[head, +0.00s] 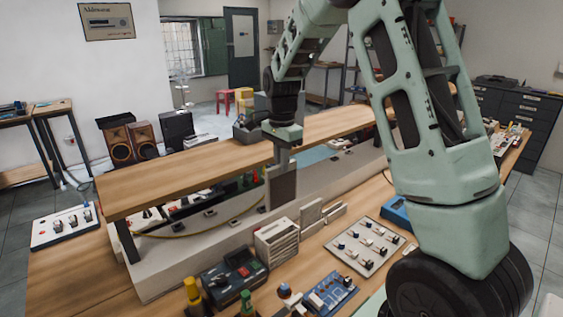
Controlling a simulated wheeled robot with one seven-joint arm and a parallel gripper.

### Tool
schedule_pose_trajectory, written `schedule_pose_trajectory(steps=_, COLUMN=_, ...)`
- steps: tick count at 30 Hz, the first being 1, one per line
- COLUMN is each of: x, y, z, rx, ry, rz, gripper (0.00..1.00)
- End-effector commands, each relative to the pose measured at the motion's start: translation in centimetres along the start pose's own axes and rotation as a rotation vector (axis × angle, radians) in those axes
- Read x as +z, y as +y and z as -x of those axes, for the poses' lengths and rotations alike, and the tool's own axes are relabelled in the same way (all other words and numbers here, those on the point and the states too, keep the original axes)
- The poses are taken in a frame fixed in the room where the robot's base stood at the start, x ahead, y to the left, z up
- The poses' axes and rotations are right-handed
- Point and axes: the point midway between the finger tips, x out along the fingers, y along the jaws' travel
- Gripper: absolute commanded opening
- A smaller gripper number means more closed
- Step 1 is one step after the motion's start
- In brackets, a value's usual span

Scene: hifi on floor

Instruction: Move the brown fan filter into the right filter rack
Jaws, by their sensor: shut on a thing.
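My gripper (281,160) is shut on the top edge of a flat, dark brown-grey panel, the brown fan filter (282,188). It hangs upright above the workbench, in front of the raised wooden shelf. Below it stands a pale slotted rack (277,241). Right of that are pale upright plates (311,214) and a low pale piece (334,212), perhaps parts of another rack. The filter's lower edge is close to the pale bench structure. I cannot tell whether it touches anything or which piece is the right filter rack.
The wooden shelf (190,172) runs behind the filter. A dark device (234,272), a blue circuit board (331,291), yellow and green bottles, and a switch panel (364,245) crowd the bench front. A blue box (396,212) sits near my arm. Bare wood shows between them.

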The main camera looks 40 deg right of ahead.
Motion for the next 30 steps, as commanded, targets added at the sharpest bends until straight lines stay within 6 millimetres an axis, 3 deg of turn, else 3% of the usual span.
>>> schedule_pose_trajectory(steps=14, x=0.0, y=0.0, z=3.0, rx=-0.001, ry=0.0, rz=0.0, gripper=0.0)
schedule_pose_trajectory(steps=30, x=0.0, y=0.0, z=3.0, rx=0.0, ry=0.0, rz=0.0, gripper=0.0)
